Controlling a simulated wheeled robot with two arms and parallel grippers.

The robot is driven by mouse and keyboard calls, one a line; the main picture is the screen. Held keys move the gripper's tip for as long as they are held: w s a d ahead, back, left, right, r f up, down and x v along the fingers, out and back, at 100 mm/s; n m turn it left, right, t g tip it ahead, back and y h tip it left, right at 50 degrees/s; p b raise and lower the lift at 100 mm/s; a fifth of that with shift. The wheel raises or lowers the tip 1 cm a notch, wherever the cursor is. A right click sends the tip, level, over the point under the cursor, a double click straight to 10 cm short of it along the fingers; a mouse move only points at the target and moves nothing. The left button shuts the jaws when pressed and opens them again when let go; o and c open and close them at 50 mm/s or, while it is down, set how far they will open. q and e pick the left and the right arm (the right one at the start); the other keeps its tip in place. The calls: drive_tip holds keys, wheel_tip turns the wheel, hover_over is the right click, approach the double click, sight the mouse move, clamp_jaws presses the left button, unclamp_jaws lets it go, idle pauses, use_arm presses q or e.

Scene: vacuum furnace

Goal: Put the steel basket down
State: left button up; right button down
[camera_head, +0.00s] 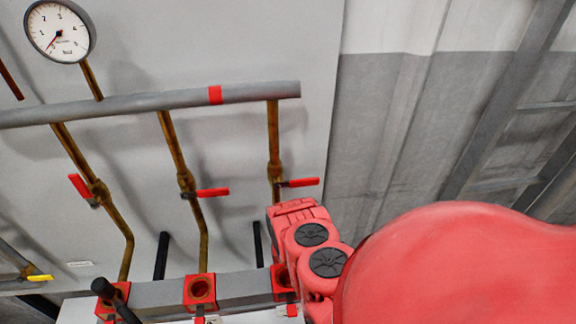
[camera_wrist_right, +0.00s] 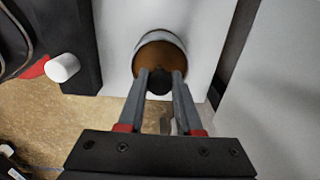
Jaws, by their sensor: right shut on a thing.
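In the right wrist view, my right gripper (camera_wrist_right: 160,76) is shut on a small dark piece between its fingertips. That piece sits in front of a round thing with a pale metal rim and a brown face, which looks like the steel basket (camera_wrist_right: 150,56). The fingers hide part of its lower side. I cannot tell whether it touches the white surface around it. The basket does not show in the head view, where my red arm fills the lower right. My left gripper is not in view.
A pale wall carries a gauge (camera_head: 59,30), a grey pipe (camera_head: 150,108) and several brass pipes with red valve levers (camera_head: 212,192). In the right wrist view, a white panel (camera_wrist_right: 115,22) stands behind the round thing, with a brown surface (camera_wrist_right: 75,125) below and a white knob (camera_wrist_right: 63,67) at left.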

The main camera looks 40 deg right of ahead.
drive_tip(key=c, duration=0.6)
unclamp_jaws()
